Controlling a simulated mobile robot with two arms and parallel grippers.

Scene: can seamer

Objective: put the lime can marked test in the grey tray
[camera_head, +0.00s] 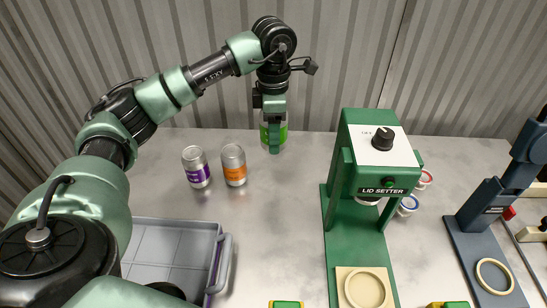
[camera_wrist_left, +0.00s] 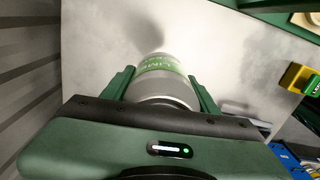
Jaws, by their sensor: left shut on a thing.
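My left gripper (camera_head: 274,138) is at the back of the table with its fingers around the lime can (camera_head: 283,131), which has a green band. In the left wrist view the lime can (camera_wrist_left: 163,78) sits between the two fingers of my left gripper (camera_wrist_left: 163,85), and part of the word LIME shows on its band. The gripper is shut on it. I cannot tell whether the can still touches the table. The grey tray (camera_head: 222,262) is at the front left, partly hidden by my left arm. My right gripper is not in view.
A purple can (camera_head: 196,167) and an orange can (camera_head: 234,165) stand left of the lime can, towards the tray. The green lid setter (camera_head: 375,165) stands to the right, with a dark blue device (camera_head: 490,215) beyond it. The table between cans and lid setter is clear.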

